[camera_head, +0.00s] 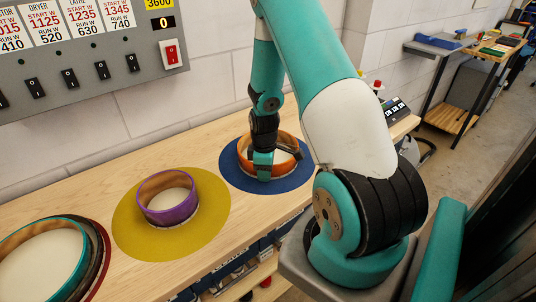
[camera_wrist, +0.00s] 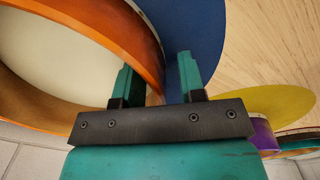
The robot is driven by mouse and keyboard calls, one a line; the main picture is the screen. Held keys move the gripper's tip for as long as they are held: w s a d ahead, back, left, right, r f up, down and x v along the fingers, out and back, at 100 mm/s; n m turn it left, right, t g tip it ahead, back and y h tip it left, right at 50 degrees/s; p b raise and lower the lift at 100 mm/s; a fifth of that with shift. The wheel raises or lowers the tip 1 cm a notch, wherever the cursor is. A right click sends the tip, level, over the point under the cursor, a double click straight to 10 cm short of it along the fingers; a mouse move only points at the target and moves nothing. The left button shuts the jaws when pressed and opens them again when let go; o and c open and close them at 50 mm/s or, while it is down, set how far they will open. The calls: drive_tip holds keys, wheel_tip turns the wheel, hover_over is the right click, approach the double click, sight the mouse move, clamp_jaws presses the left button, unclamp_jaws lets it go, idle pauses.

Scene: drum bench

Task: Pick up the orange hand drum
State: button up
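The orange hand drum (camera_head: 291,141) stands on a round blue mat (camera_head: 234,175) on the bench, under my arm. My gripper (camera_head: 264,166) is low at the drum's near-left side and covers part of it. In the wrist view the drum's orange wall (camera_wrist: 128,30) runs between the fingers of my gripper (camera_wrist: 156,65). One finger is on the inner side of the wall and the other is outside, over the blue mat (camera_wrist: 195,25). The fingers are apart, with a gap beside the wall. Finger contact cannot be told.
A purple drum (camera_head: 168,210) stands on a yellow mat (camera_head: 130,225) to the left. A teal drum (camera_head: 72,275) stands on a dark red mat (camera_head: 103,262) at the far left. A switch panel (camera_head: 95,50) hangs on the wall behind. Bare wood (camera_head: 215,215) lies between the mats.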

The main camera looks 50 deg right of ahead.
clamp_jaws()
drive_tip(key=shift+r, duration=0.15)
